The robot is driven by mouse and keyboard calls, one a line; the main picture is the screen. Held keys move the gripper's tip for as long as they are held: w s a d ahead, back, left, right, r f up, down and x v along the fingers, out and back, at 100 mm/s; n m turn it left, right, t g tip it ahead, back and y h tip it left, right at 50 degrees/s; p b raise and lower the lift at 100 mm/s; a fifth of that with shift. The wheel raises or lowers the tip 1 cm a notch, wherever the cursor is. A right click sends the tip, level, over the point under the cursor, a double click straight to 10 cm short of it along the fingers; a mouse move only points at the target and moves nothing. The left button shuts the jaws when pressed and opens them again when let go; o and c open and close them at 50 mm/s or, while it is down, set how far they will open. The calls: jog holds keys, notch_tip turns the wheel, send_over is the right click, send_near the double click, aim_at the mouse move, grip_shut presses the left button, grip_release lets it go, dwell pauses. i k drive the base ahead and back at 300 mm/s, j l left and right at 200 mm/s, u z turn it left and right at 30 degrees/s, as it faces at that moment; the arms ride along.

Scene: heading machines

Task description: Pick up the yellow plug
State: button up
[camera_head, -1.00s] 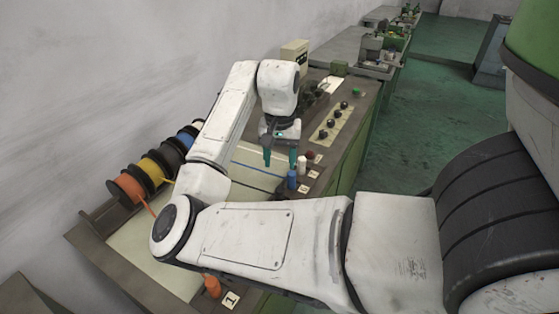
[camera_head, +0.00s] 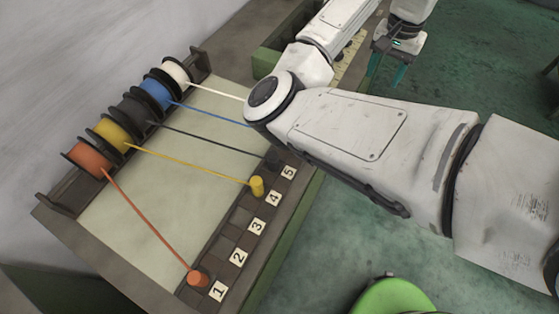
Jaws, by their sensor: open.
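The yellow plug (camera_head: 257,187) stands upright on the dark strip near the label 4, at the end of a yellow cord (camera_head: 190,164) that runs from the yellow spool (camera_head: 112,131). My gripper (camera_head: 399,75) has teal fingers and is open and empty. It is at the upper right, over the green floor beyond the bench edge, well apart from the plug.
An orange plug (camera_head: 197,279) stands near label 1 and a black plug (camera_head: 273,159) near label 5, both on cords. White and blue cords run under my arm, their ends hidden. Labels 2 and 3 have dark squares beside them. A green rounded thing (camera_head: 394,298) is at the bottom.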

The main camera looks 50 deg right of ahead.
aim_at(256, 183)
jog(key=k+l+u, duration=0.1)
jog(key=l+u, duration=0.15)
jog(key=u, duration=0.25)
jog(key=k+l+u, duration=0.1)
jog(key=l+u, duration=0.15)
jog(key=u, duration=0.2)
jog(key=k+l+u, duration=0.15)
jog(key=u, duration=0.35)
